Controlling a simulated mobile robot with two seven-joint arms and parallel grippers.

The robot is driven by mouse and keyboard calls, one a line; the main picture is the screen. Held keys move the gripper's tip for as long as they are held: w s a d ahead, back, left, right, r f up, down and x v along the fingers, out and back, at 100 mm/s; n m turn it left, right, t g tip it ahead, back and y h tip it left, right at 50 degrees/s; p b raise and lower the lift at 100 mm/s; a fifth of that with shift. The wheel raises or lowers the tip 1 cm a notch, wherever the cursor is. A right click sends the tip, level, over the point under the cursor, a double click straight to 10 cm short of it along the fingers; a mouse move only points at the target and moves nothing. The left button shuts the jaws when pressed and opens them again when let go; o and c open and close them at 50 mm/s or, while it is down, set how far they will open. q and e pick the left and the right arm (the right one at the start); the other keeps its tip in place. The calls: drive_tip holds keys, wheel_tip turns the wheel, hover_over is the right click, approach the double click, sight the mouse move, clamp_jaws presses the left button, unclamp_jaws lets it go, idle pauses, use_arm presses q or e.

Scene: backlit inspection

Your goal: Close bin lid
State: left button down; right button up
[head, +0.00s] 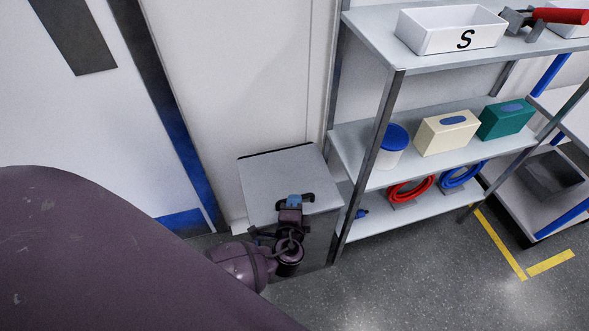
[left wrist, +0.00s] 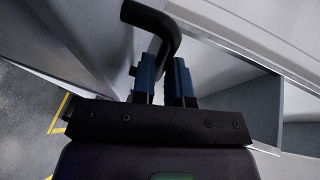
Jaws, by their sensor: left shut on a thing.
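The bin's flat grey lid (head: 265,178) is in the middle of the head view, on top of the bin's grey body (head: 322,238) by the wall. I cannot tell whether the lid is fully down. A black bar handle (head: 309,197) sits at the lid's front. My left gripper (head: 293,201) is shut on this handle. In the left wrist view the blue fingertips (left wrist: 164,78) stand around the bent black handle (left wrist: 155,22). A dark area (left wrist: 248,108) shows to the right of the fingers. My right gripper is in neither view.
A metal shelf unit (head: 390,100) stands close to the right of the bin, with a white "S" tray (head: 440,40), boxes (head: 447,135) and a blue-lidded tub (head: 392,145). A blue-edged white door (head: 110,140) is at left. Speckled floor (head: 440,280) is clear at lower right.

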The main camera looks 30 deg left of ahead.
use_arm(q)
drive_tip(key=c, duration=1.4)
unclamp_jaws()
drive_tip(key=shift+s+f, duration=0.35)
drive_tip(key=shift+f, duration=0.4)
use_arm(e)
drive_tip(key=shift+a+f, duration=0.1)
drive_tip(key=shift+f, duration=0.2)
use_arm(q)
drive_tip(key=shift+d, duration=0.1)
drive_tip(key=shift+s+d, duration=0.1)
drive_tip(key=shift+s, duration=0.15)
drive_tip(key=r+p+v, duration=0.1)
drive_tip(key=v, duration=0.9)
drive_tip(key=shift+w, duration=0.15)
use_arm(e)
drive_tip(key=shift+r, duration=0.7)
use_arm(q)
drive_tip(key=shift+r, duration=0.1)
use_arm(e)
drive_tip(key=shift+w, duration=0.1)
